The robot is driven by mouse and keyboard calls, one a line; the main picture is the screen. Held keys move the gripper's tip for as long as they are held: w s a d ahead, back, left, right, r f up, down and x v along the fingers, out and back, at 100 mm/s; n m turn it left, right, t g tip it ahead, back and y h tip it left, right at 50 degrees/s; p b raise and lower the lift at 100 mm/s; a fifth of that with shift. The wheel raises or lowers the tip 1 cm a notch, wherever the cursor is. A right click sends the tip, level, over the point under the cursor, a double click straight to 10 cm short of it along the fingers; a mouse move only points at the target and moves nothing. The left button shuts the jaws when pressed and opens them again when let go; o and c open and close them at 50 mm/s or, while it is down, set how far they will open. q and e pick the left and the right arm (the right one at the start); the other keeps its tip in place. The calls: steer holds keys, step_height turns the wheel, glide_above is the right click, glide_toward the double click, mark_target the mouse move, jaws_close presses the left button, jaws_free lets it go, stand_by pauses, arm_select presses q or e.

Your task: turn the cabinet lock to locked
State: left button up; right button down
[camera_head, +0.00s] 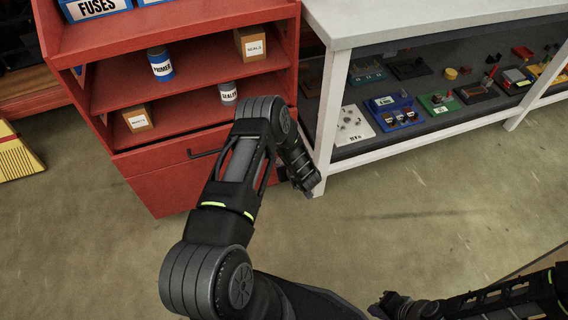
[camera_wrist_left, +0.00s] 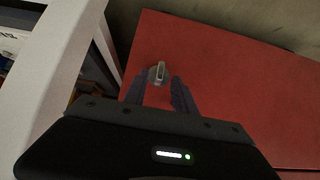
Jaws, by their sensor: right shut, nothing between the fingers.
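The cabinet lock shows in the left wrist view as a small grey knob (camera_wrist_left: 158,73) with a lighter upright bar, on the red cabinet face (camera_wrist_left: 235,85). My left gripper (camera_wrist_left: 155,83) is open, one finger on each side of the knob, with the tips close to it. I cannot tell whether either finger touches it. My right gripper (camera_head: 377,306) is shut and empty at the bottom, away from the cabinet.
A white-framed bench (camera_head: 325,110) with a shelf of small devices stands close on the right of the cabinet. Cans and boxes sit on the open red shelves. A dark drawer handle (camera_head: 205,153) sticks out. The floor (camera_head: 420,215) in front is clear.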

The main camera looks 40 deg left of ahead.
arm_select(q)
steer(key=p+v, duration=0.1)
steer(key=v, duration=0.3)
steer(key=shift+s+d+r, duration=0.1)
steer(key=shift+d+r, duration=0.1)
steer(key=shift+r, duration=0.1)
